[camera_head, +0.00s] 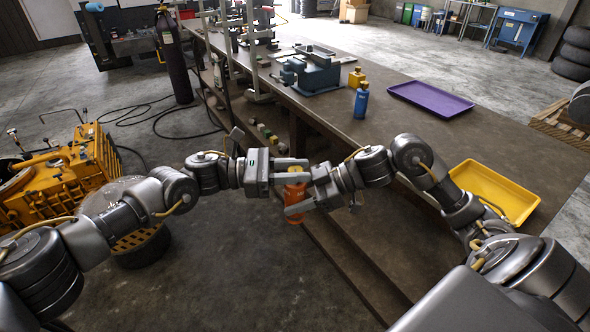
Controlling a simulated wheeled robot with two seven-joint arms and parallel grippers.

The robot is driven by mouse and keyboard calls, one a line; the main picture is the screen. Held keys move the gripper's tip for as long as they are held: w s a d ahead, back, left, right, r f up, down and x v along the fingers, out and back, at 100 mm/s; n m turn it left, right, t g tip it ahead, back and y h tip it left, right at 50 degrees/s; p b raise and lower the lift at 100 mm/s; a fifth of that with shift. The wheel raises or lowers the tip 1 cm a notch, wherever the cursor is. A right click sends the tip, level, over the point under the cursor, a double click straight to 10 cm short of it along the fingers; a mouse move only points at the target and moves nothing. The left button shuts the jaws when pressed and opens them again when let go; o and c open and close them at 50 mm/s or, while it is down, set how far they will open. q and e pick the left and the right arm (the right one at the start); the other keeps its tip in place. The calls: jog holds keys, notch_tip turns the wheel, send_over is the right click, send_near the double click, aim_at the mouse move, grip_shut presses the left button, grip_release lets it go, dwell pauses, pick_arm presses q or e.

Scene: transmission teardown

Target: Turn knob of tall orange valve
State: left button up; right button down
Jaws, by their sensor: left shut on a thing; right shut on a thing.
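The tall orange valve (295,194) is held upright between my two grippers, off the near edge of the workbench. A small yellowish part, which looks like its knob (297,172), shows at its top. My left gripper (301,169) comes in from the left and is shut at the top, around the knob. My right gripper (290,201) comes in from the right, lower down, and is shut on the orange body. The fingers hide much of the valve, so the exact contact with the knob is hard to see.
The workbench (400,110) carries a blue vise (312,74), a blue bottle (361,100), a yellow bottle (356,77), a purple tray (431,97) and a yellow tray (494,190). Orange machinery (60,180) stands on the floor at left. Floor below my grippers is clear.

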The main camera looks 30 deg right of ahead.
pick_arm(q)
jog(key=n+t+h, duration=0.1)
jog(key=n+t, duration=0.1)
jog(key=t, duration=0.1)
jog(key=n+t+h, duration=0.1)
jog(key=n+t, duration=0.2)
jog(key=t, duration=0.1)
jog(key=shift+r, duration=0.1)
jog(key=shift+n+t, duration=1.1)
jog(key=shift+t, duration=0.8)
jog(key=shift+w+t, duration=0.1)
jog(key=shift+t, duration=0.3)
jog(key=o, duration=0.9)
jog(key=shift+o, duration=0.2)
jog(key=shift+a, duration=0.15)
jog(key=s+a, duration=0.1)
jog(key=a, duration=1)
jog(key=shift+s+a, duration=0.3)
jog(key=shift+a, duration=0.05)
jog(key=s+a, duration=0.1)
jog(key=a, duration=1.1)
jog(key=shift+s, duration=0.25)
